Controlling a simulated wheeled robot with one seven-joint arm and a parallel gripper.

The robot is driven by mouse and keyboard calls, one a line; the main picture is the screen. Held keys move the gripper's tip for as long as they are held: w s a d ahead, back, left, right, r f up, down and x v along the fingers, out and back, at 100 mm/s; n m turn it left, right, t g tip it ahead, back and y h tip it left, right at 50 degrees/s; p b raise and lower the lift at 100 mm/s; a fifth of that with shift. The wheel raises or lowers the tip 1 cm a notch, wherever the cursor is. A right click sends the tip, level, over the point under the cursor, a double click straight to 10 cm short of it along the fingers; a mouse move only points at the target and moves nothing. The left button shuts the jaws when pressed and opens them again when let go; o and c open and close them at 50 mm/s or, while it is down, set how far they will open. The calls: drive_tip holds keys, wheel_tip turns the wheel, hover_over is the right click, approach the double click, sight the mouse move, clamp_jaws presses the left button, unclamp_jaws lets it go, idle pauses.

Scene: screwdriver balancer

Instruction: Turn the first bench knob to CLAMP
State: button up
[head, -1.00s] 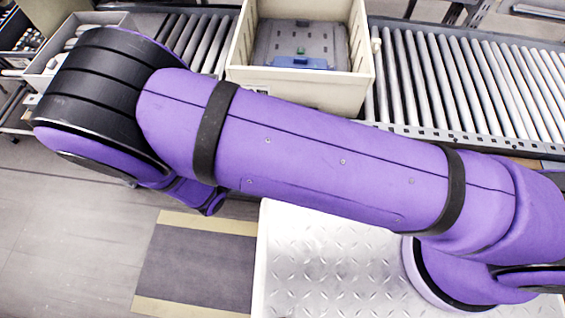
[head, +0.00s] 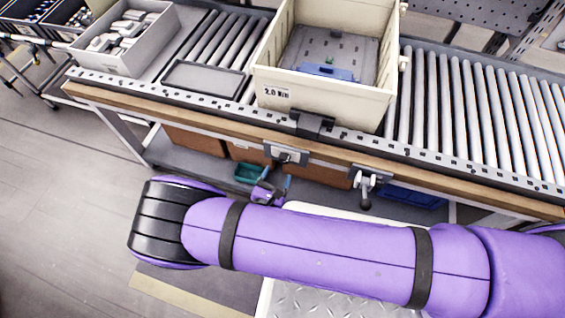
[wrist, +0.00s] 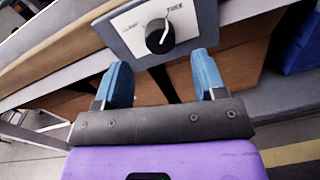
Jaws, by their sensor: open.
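The knob in front of my gripper is a round black dial (wrist: 160,38) on a pale label plate with a grey surround (wrist: 118,38). Its white pointer tilts up and right, towards the right-hand lettering. The left-hand lettering is too blurred to read surely. In the head view this knob's plate (head: 292,154) is on the bench's front edge, below the cream bin. My gripper (wrist: 163,78) is open, its blue fingers either side of and below the dial in the wrist view, apart from it. In the head view my gripper (head: 276,180) is small and partly hidden by my arm.
A second fitting with a dark handle (head: 366,190) is on the bench edge to the right. The cream bin (head: 320,92) holds a grey part on the roller conveyor. A green tray (head: 248,173) and a blue crate (head: 412,198) sit under the bench.

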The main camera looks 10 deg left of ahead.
sight(283, 161)
drive_tip(key=shift+w+d, duration=0.15)
drive_tip(key=shift+w, duration=1.1)
drive_tip(key=shift+w+d, duration=0.15)
drive_tip(key=shift+w, duration=1.1)
drive_tip(key=c, duration=0.9)
